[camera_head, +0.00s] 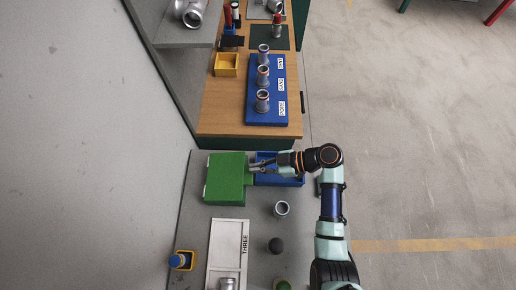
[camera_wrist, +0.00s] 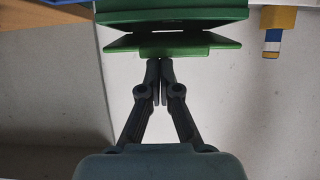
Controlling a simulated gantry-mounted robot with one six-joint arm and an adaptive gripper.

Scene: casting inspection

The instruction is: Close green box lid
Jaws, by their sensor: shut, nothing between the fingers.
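The green box (camera_head: 227,180) stands on the grey table, left of a blue box. From above, its green surface looks unbroken, and I cannot tell from this view how far the lid is open. In the wrist view, two green panels (camera_wrist: 172,43) lie one above the other at the top, with a gap between them at the sides. I cannot tell for certain which is the lid. My gripper (camera_head: 254,166) is at the right edge of the green box, over the blue box. Its fingers are together and empty; in the wrist view the fingertips (camera_wrist: 160,62) are just below the lower green edge.
The blue box (camera_head: 293,182) is under my gripper. A metal ring part (camera_head: 281,208), a dark round part (camera_head: 275,245) and a white tray marked THREE (camera_head: 228,240) are nearer. A small yellow box (camera_head: 181,261) is at lower left. A wooden bench (camera_head: 225,123) lies beyond.

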